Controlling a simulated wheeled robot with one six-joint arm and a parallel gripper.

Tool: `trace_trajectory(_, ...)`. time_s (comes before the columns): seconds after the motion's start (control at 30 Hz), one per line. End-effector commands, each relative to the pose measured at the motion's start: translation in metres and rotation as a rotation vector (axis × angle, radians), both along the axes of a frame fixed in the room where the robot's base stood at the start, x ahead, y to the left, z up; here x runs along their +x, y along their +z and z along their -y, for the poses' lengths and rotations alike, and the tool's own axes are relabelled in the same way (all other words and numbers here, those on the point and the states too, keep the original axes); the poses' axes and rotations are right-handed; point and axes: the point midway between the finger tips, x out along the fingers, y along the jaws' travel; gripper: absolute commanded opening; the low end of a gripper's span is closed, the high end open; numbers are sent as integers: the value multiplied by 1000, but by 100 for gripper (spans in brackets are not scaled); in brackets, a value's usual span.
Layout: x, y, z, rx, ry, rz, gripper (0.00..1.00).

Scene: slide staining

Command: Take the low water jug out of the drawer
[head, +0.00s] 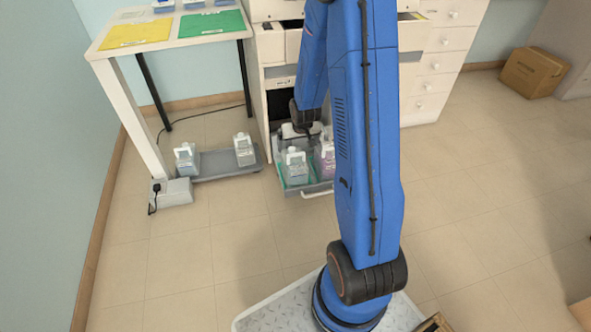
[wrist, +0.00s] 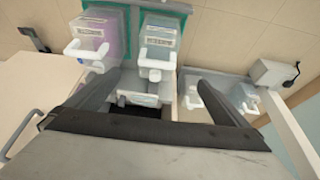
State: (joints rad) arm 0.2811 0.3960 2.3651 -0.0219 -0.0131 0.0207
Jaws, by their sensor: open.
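The open drawer (head: 279,178) is pulled out low in the white cabinet. At its front stand a clear jug with a white handle (head: 294,166) and a purple jug (head: 326,158). In the wrist view the purple jug (wrist: 96,38) is at upper left and the clear jug (wrist: 157,47) at upper middle. A lower white-topped jug (head: 292,131) sits behind them, partly hidden by my arm; it shows in the wrist view (wrist: 138,99) between the fingers. My gripper (head: 303,128) is open above this low jug, its fingers spread on both sides. Contact cannot be told.
A grey low tray (head: 210,165) left of the drawer holds two white-handled bottles (head: 186,158) (head: 244,150). A grey box with a plug (head: 172,192) stands beside it. A white table (head: 92,50) is above. The floor in front is clear; a cardboard box (head: 534,72) is far right.

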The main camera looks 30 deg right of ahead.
Motion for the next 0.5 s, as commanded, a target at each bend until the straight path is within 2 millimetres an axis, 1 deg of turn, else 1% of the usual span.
trace_trajectory(0.17,5,-15,2,1,-1,-2,100)
trace_trajectory(0.5,22,-55,7,1,-1,-2,100)
